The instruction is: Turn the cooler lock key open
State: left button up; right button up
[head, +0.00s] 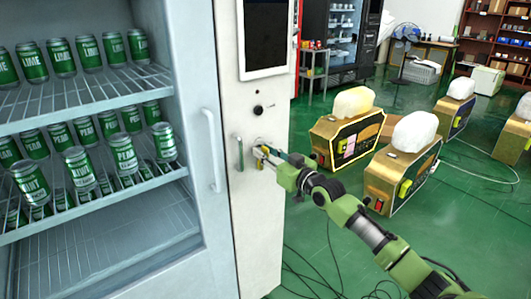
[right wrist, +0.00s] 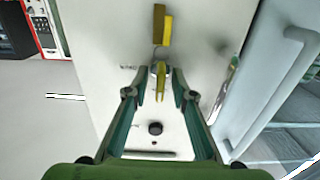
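The cooler lock key (right wrist: 160,80), with a yellow head, sticks out of the white front panel (right wrist: 95,50) in the right wrist view. A yellow tag (right wrist: 163,26) hangs from it by a ring. My right gripper (right wrist: 160,92) is at the panel with its teal fingers on both sides of the key. Small gaps seem to show between fingers and key, so it looks open. In the head view my right gripper (head: 266,155) reaches the panel from the right and hides most of the lock. My left gripper is not in view.
The cooler (head: 100,240) holds several green cans behind a door with a vertical handle (head: 211,150). A black knob (head: 258,110) and a screen (head: 264,38) are above the lock. Golden machines (head: 340,135) stand on the green floor, right. Cables lie below my arm.

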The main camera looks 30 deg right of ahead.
grip_shut()
jog(key=m+p, duration=0.1)
jog(key=m, duration=0.6)
jog(key=shift+d, duration=0.1)
jog(key=m+p, duration=0.1)
jog(key=m, duration=0.4)
jog(key=shift+m, duration=0.4)
jog(key=shift+d+f+m+p, duration=0.15)
jog(key=shift+m+p, duration=0.55)
jog(key=shift+m, duration=1.8)
